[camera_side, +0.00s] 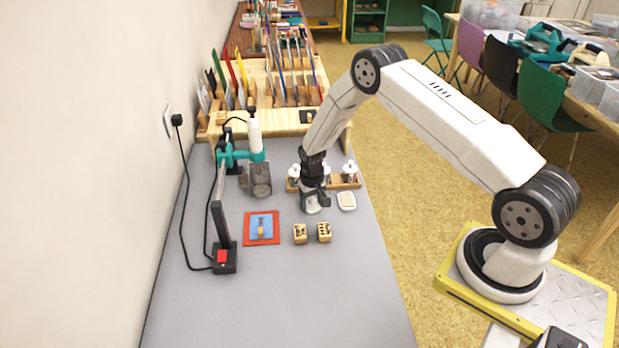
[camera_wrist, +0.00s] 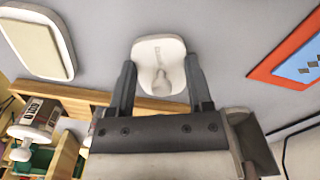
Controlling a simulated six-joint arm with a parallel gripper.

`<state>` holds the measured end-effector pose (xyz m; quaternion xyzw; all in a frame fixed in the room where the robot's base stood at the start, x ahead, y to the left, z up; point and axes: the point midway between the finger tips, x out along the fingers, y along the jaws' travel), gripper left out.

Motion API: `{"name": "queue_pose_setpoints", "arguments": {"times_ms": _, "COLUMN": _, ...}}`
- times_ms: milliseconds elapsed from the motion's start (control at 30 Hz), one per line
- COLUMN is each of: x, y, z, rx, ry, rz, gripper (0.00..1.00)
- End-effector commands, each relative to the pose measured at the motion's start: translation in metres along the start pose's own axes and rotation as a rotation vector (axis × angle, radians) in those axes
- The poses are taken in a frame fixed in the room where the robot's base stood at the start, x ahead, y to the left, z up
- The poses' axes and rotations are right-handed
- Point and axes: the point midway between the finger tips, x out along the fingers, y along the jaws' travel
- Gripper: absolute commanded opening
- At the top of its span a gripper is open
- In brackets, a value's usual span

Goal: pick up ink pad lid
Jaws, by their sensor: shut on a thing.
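The ink pad lid (camera_wrist: 160,52) is a pale, rounded plate with a knob in the middle. In the wrist view it sits between the two dark fingers of my gripper (camera_wrist: 161,85), which is shut on it. In the side view the lid (camera_side: 311,209) shows pale under my gripper (camera_side: 317,200), partly hidden by it. I cannot tell whether it rests on the table or is just above it. The uncovered ink pad (camera_side: 346,201), a white case with a cream pad, lies to its right. It also shows at the upper left of the wrist view (camera_wrist: 32,40).
A wooden rack (camera_side: 345,183) with several white-topped bottles stands just behind my gripper. Two wooden stamps (camera_side: 300,234) (camera_side: 324,232) and a red mat (camera_side: 248,238) with a blue card lie in front. A stand (camera_side: 223,258) with a cable is at left. The front tabletop is clear.

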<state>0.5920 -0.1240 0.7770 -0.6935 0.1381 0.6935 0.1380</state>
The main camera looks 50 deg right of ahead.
Motion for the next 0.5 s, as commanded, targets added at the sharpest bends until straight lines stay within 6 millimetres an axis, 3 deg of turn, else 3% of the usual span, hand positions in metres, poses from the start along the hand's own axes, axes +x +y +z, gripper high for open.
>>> {"name": "queue_pose_setpoints", "arguments": {"times_ms": 267, "x": -0.009, "y": 0.000, "z": 0.000, "rx": 0.000, "ry": 0.000, "rz": 0.000, "gripper": 0.11}}
{"name": "queue_pose_setpoints", "arguments": {"times_ms": 500, "x": -0.032, "y": 0.000, "z": -0.001, "rx": 0.000, "ry": 0.003, "rz": 0.000, "gripper": 0.11}}
